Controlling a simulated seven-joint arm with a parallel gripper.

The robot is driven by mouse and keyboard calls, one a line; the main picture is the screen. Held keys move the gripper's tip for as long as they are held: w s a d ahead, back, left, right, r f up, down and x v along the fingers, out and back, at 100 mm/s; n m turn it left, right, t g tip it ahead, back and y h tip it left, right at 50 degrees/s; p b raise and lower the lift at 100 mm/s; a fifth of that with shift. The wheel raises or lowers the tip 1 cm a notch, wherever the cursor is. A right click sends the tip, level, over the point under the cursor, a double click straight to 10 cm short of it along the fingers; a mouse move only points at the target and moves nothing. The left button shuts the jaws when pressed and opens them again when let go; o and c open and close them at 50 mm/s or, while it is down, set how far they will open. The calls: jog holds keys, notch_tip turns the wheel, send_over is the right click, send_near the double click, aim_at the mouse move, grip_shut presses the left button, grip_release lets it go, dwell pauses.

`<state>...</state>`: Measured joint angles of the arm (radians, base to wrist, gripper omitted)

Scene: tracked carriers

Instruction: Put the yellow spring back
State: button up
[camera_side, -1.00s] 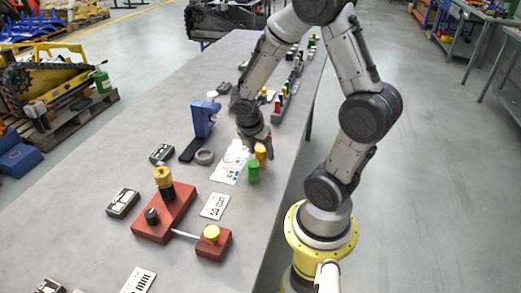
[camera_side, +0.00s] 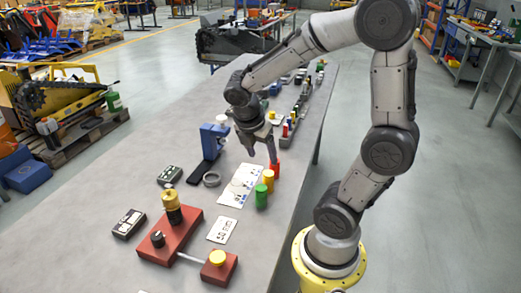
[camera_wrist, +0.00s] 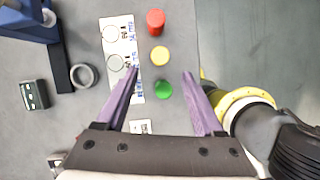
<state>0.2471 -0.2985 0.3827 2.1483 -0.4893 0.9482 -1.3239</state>
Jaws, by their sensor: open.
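A yellow cylinder (camera_side: 268,180), which I take for the yellow spring, stands upright on the table beside a white printed card (camera_side: 239,186). It stands between a red cylinder (camera_side: 275,170) and a green cylinder (camera_side: 262,197). In the wrist view the yellow cylinder (camera_wrist: 159,56) shows just past the fingertips, midway between them. My gripper (camera_wrist: 160,71) is open and empty, pointing down above this row. In the side view a finger of my gripper (camera_side: 272,152) is just above the red cylinder. The card (camera_wrist: 121,55) carries round outlines. Coil detail is too small to see.
A red base (camera_side: 172,238) with a brass-yellow post and dark knob stands nearer the camera, joined by a rod to a yellow-topped red block (camera_side: 218,268). A blue stand (camera_side: 212,142) and grey ring (camera_side: 211,179) lie left of the card. The table's right edge is close.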

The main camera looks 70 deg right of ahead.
jog(key=s+a+r+m+t+y, duration=0.2)
jog(key=a+r+m+t, duration=0.1)
jog(key=a+m, duration=0.4)
jog(key=s+a+r+m+t+y, duration=0.2)
jog(key=s+a+r+m+t, duration=0.1)
jog(key=a+m, duration=0.4)
jog(key=shift+r+m, duration=0.65)
jog(key=shift+m, duration=0.25)
